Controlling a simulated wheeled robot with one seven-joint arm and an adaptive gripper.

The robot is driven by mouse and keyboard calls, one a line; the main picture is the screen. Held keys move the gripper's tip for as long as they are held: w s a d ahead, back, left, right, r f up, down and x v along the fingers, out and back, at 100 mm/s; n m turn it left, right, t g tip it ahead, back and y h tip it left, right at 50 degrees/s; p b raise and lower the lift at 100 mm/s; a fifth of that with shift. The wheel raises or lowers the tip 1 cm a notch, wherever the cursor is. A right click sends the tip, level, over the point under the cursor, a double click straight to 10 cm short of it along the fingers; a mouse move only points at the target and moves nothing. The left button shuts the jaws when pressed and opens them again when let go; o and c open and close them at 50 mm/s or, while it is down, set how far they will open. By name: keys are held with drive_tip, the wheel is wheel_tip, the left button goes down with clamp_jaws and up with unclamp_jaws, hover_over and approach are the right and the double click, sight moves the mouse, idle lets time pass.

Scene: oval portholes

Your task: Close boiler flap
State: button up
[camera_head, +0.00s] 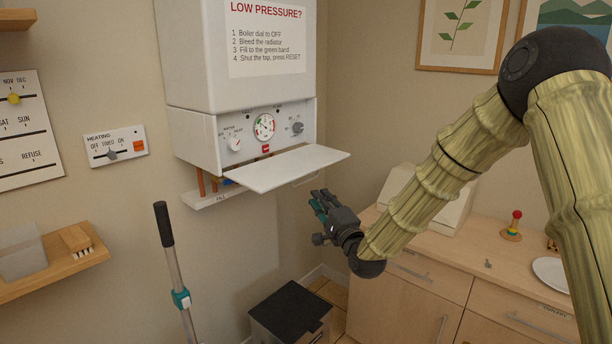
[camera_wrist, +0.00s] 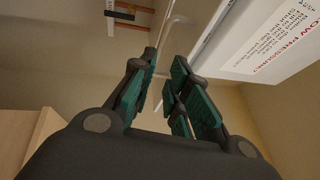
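The boiler flap (camera_head: 290,168) is a white panel folded down from the boiler front, standing out almost level below the control panel. A thin wire handle (camera_head: 308,181) hangs under its right part. My gripper (camera_head: 319,203) is below and to the right of the flap's front edge, apart from it in the head view. In the wrist view, the dark fingers with green pads (camera_wrist: 168,70) are spread with a gap between them and hold nothing. A pale thin bar shows beyond the fingertips there; I cannot tell surely whether it is the handle.
The white boiler (camera_head: 235,60) carries a dial panel (camera_head: 265,130) and a notice (camera_head: 266,35), which also shows in the wrist view (camera_wrist: 285,40). Below stand a dark-lidded bin (camera_head: 290,310) and a grey pole (camera_head: 175,265). A wooden cabinet (camera_head: 400,290) is at the right.

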sight(306, 181)
drive_tip(key=p+x, duration=0.2)
drive_tip(key=x, duration=0.8)
drive_tip(key=shift+w+a, duration=0.15)
drive_tip(key=shift+w, duration=0.05)
drive_tip(key=shift+c, duration=0.2)
clamp_jaws()
drive_tip(key=shift+p, duration=0.3)
